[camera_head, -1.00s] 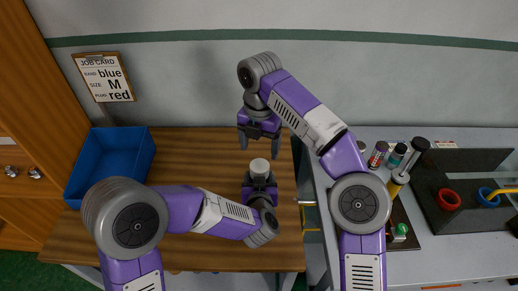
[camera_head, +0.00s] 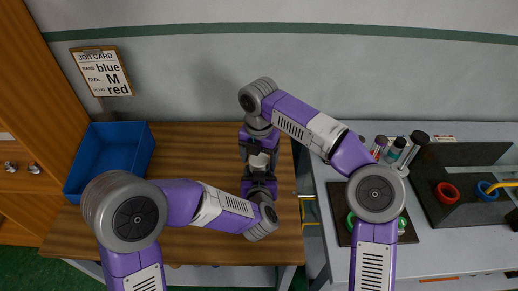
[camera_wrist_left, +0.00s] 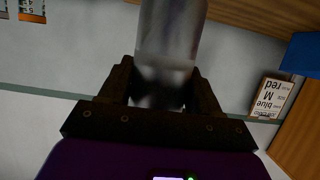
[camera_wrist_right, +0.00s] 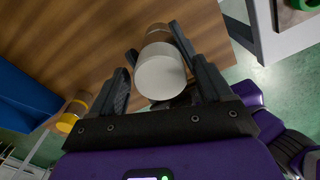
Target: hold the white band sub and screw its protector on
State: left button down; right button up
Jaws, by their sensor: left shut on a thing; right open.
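The sub (camera_head: 259,161) is a pale cylinder, upright in my left gripper (camera_head: 259,174). In the left wrist view the grey sub (camera_wrist_left: 170,40) sits between the shut fingers. In the right wrist view its round white end (camera_wrist_right: 161,78) faces the camera, with a brownish part (camera_wrist_right: 158,35) behind. I cannot tell whether that white end is a protector. My right gripper (camera_head: 258,147) is open above the sub, its fingers on either side of the white end; a gap shows on the left side. The contact is partly hidden in the head view.
A blue bin (camera_head: 88,179) stands at the table's left. A yellow-rimmed cylinder (camera_wrist_right: 74,112) shows in the right wrist view. On the right bench are several capped cylinders (camera_head: 397,149), a dark board (camera_head: 335,215), and a red ring (camera_head: 447,196) and a blue ring (camera_head: 487,191) in a dark fixture.

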jog(key=shift+f, duration=0.25)
jog(key=c, duration=1.1)
jog(key=shift+o, duration=0.2)
jog(key=shift+m, duration=1.7)
